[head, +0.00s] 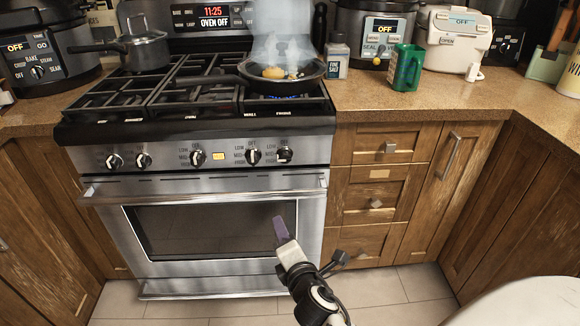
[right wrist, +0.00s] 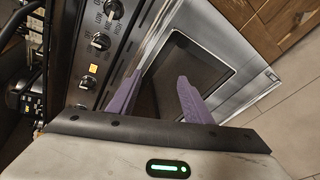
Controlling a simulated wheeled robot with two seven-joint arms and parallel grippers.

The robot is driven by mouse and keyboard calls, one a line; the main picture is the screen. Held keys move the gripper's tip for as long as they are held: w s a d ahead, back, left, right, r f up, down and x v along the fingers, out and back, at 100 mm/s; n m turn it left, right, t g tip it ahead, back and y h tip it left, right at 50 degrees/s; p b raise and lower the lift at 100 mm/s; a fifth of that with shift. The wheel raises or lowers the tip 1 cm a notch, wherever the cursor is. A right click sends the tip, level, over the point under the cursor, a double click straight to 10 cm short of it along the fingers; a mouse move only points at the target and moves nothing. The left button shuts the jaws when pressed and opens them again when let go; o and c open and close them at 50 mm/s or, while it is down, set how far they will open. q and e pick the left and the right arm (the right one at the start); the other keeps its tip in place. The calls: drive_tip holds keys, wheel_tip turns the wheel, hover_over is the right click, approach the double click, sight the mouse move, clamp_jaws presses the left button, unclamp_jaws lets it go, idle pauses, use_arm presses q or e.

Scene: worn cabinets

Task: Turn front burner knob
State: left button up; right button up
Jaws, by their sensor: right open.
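The stove's steel front panel (head: 225,171) carries a row of several black-and-silver knobs. The rightmost knob (head: 284,154) and the one beside it (head: 253,156) sit below the right burners. The middle knob (head: 198,158) is left of a lit amber indicator, and two more knobs are at the left end. My right gripper (head: 280,230) is in front of the oven door, below the knobs and apart from them. In the right wrist view its two purple fingers (right wrist: 158,92) are spread with nothing between them, and several knobs (right wrist: 101,41) show at upper left. My left gripper is out of view.
A steaming black pan (head: 300,76) with food sits over a blue flame at right. A lidded pot (head: 146,50) stands at back left. The oven door handle (head: 205,187) sticks out below the knobs. Wooden drawers (head: 379,196) flank the stove at right.

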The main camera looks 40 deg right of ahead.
sight(286, 160)
drive_tip(key=w+d+r+n+t+h+b, duration=0.1)
drive_tip(key=w+d+r+n+h, duration=0.15)
drive_tip(key=r, duration=0.25)
drive_tip(key=w+d+r+n+t+h, duration=0.1)
drive_tip(key=w+d+r+n+h, duration=0.1)
drive_tip(key=w+r+n, duration=0.15)
drive_tip(key=shift+n, duration=0.3)
drive_tip(key=x, duration=0.6)
drive_tip(key=b+x, duration=0.1)
drive_tip(key=x, duration=0.3)
drive_tip(key=shift+s+d+r, duration=0.1)
drive_tip(key=shift+d+r, duration=0.1)
drive_tip(key=shift+r, duration=0.2)
drive_tip(key=c, duration=1.1)
drive_tip(key=shift+o, duration=0.2)
